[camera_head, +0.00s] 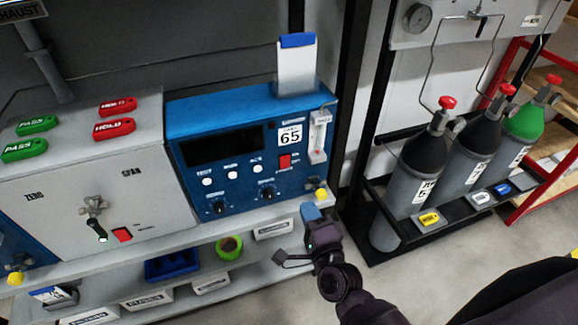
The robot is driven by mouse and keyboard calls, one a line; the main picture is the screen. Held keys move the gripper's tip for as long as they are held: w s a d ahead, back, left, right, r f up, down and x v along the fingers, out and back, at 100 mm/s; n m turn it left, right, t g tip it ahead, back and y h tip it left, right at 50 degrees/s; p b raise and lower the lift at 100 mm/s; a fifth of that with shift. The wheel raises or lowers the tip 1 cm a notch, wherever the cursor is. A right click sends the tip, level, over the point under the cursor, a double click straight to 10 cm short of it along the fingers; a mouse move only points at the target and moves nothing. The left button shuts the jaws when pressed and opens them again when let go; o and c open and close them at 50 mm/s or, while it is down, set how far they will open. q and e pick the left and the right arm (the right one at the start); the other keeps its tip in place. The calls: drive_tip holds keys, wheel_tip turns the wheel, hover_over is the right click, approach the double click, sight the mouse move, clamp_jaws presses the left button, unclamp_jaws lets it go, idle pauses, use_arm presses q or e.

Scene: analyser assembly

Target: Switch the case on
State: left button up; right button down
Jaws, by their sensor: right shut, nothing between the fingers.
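The blue analyser case (180,125) stands on the bench, with a dark blank display (222,146) and a label reading 65. A red switch (285,161) is on its front, right of the white buttons; its position is too small to tell. My right gripper (310,212) is shut and empty, below and to the right of the switch, in front of the bench edge and apart from the switch. My left gripper is not in view.
A grey box (70,190) with its own red switch (122,234) and a valve stands left of the case. Green and red tags lie on top. A yellow knob (321,195) is near my right gripper. Gas cylinders (470,145) stand in a rack at right.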

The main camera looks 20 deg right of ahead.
sight(286, 159)
drive_tip(key=w, duration=0.4)
drive_tip(key=w+r, duration=0.1)
drive_tip(key=w, duration=0.2)
drive_tip(key=w+p, duration=0.1)
drive_tip(key=w, duration=0.3)
drive_tip(key=shift+w+a+r, duration=0.2)
drive_tip(key=shift+w+r, duration=0.1)
drive_tip(key=shift+w, duration=0.85)
drive_tip(key=shift+r, duration=0.1)
drive_tip(key=shift+w, duration=0.15)
